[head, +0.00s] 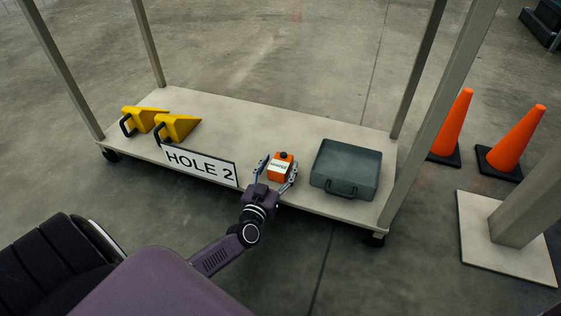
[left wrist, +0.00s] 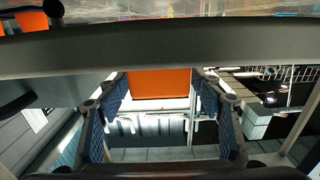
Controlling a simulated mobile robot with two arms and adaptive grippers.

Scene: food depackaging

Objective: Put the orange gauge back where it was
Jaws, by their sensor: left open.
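The orange gauge (head: 283,171) is a small orange box with a white label and a dark knob on top. It is at the front part of the low cart's deck (head: 310,135), between the HOLE 2 sign and a green case. My left gripper (head: 277,169) is open, with one finger on each side of the gauge. In the left wrist view the gauge (left wrist: 160,83) shows as an orange face between the two blue-padded fingers of the gripper (left wrist: 160,92). I cannot tell whether the fingers touch it. My right gripper is not in view.
The green case (head: 346,169) lies just right of the gauge. The HOLE 2 sign (head: 200,165) stands at the deck's front edge, with two yellow wedges (head: 178,127) behind and left. Posts rise at the cart's corners. Two orange cones (head: 517,138) stand at right.

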